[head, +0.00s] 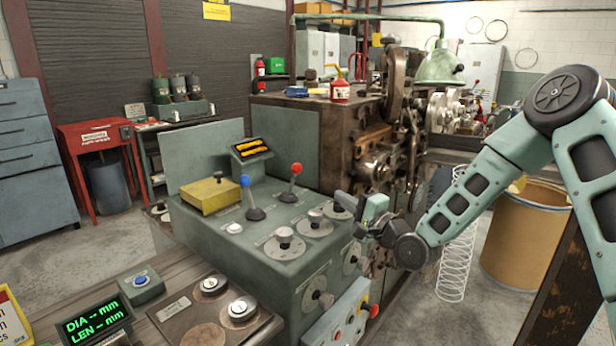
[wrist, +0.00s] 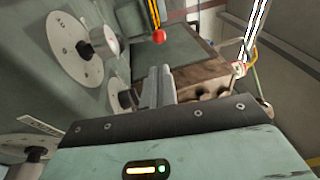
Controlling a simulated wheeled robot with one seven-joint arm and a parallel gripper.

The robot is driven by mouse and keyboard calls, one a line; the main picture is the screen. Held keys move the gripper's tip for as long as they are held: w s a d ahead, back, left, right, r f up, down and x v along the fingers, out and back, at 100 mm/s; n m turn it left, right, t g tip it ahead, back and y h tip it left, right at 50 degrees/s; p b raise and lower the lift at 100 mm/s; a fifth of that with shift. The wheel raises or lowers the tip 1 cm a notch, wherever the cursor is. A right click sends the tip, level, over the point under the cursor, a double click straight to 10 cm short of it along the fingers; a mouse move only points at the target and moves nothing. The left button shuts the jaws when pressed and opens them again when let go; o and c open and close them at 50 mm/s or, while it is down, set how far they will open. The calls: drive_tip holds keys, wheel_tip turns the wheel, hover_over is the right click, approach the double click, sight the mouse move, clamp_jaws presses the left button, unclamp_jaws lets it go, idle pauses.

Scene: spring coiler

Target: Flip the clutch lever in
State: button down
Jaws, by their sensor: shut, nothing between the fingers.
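A lever with a red ball knob (head: 296,169) and a lever with a blue ball knob (head: 246,183) stand on top of the green console (head: 262,250). Neither shows a label that I can read, so I cannot tell which one is the clutch lever. A red ball also shows at the top middle of the wrist view (wrist: 158,36). My gripper (head: 362,213) is at the right edge of the console, right of and nearer than the red-knobbed lever, touching neither lever. In the wrist view its fingers (wrist: 160,84) are together and empty.
Round dials with knobs (head: 314,219) lie on the console top near my gripper, and more sit on its front. A yellow box (head: 210,194) sits at the left. The greasy coiling machine (head: 385,140) stands behind. A wire spring (head: 460,255) and a brown drum (head: 522,240) are at the right.

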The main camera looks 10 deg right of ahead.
drive_tip(key=p, duration=0.5)
approach(298, 166)
drive_tip(key=x, duration=0.5)
drive_tip(key=shift+w+d+f, duration=0.15)
drive_tip(key=shift+w+f, duration=0.15)
drive_tip(key=shift+f, duration=0.15)
drive_tip(key=shift+w, duration=0.5)
drive_tip(key=shift+a, duration=0.25)
drive_tip(key=shift+w+a+r+g+h+p, duration=0.4)
drive_tip(key=shift+w+a+r+g+p, duration=0.15)
drive_tip(key=shift+w+r+g+p, duration=0.3)
drive_tip(key=w+a+g+p, duration=0.1)
drive_tip(key=w+a+r+n+g+h, duration=0.1)
drive_tip(key=g, duration=0.1)
drive_tip(key=shift+w+r+h+p, duration=0.2)
drive_tip(key=shift+w+h+p, duration=0.1)
drive_tip(key=shift+p, duration=0.1)
drive_tip(key=w+a+g, duration=0.1)
drive_tip(key=w+a, duration=0.1)
drive_tip(key=shift+w+g+h+b, duration=0.3)
drive_tip(key=shift+g+h+b, duration=0.05)
drive_tip(key=shift+h, duration=0.05)
